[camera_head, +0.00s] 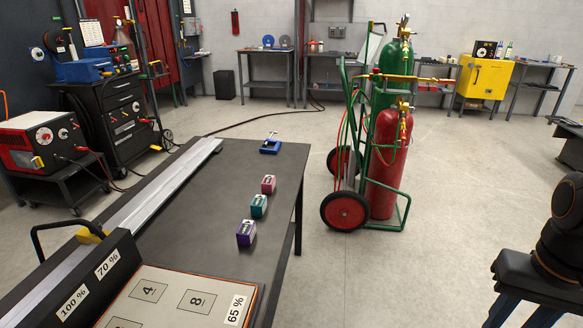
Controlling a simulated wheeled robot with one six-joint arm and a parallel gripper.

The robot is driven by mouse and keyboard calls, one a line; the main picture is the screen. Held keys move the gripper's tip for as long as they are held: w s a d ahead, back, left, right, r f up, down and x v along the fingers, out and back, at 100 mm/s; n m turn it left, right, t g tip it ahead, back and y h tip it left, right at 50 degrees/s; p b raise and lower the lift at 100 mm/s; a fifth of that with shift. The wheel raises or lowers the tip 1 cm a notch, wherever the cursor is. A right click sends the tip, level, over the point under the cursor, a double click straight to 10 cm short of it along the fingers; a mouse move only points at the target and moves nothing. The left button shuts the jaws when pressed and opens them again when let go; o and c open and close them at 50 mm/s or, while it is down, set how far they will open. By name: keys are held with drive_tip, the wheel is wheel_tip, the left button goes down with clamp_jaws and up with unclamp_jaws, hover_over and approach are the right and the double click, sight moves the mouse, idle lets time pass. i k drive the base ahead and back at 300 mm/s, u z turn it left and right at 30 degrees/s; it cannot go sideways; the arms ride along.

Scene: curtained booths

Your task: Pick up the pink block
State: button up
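The pink block (268,184) sits on the dark table (203,197), near its right edge. It is the farthest back in a row of three small blocks. A teal block (258,205) stands just in front of it, and a purple block (246,232) stands nearer still. Each block has a pale marking, too small to read. A dark rounded form at the right edge may be part of my arm, but I cannot tell.
A blue clamp-like tool (270,146) lies behind the blocks. A long metal rail (160,190) runs along the table's left side. A numbered board (180,298) lies at the front. A gas-bottle cart (345,210) stands right of the table. Open floor lies between.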

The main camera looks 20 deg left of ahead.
sight(268, 183)
drive_tip(key=u, duration=0.45)
drive_tip(key=i, duration=1.65)
drive_tip(key=u, duration=0.55)
drive_tip(key=i, duration=0.3)
drive_tip(key=u, duration=0.25)
